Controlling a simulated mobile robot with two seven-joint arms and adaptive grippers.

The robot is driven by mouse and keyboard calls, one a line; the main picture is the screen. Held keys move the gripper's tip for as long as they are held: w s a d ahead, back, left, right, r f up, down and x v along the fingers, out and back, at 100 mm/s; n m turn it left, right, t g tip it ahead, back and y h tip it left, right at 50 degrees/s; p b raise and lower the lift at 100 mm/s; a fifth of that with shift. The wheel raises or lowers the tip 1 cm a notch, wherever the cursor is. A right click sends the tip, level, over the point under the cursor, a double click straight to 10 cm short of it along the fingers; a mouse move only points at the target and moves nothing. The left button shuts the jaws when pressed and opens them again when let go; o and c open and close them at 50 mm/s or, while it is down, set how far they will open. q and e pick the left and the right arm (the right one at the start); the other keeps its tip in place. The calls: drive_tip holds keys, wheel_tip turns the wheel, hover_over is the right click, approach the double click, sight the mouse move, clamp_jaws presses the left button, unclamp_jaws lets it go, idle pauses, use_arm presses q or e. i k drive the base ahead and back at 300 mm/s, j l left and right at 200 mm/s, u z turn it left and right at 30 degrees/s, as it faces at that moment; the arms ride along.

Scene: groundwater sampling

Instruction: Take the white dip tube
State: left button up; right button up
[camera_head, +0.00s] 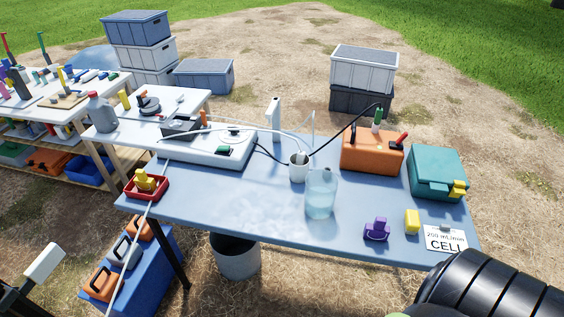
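A thin white tube (143,230) runs from the red tray (163,187) at the table's left edge down past the front to the bottom of the picture. Another thin pale tube (313,122) arches up near a white cup (299,167) at mid-table. I cannot tell which of these is the dip tube. A clear beaker (321,193) with pale blue liquid stands in front of the cup. A black ribbed part, apparently of my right arm, fills the lower right corner.
The blue table (245,212) is clear at left front. A white device (215,145), an orange case (372,152) and a teal case (436,172) stand along its back. Purple (377,230) and yellow (412,221) pieces sit at right front.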

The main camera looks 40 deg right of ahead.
sight(301, 156)
drive_tip(key=i+j+z, duration=0.1)
drive_tip(key=z, duration=0.25)
drive_tip(key=j+z, duration=0.45)
drive_tip(key=z, duration=0.25)
drive_tip(key=i, duration=0.05)
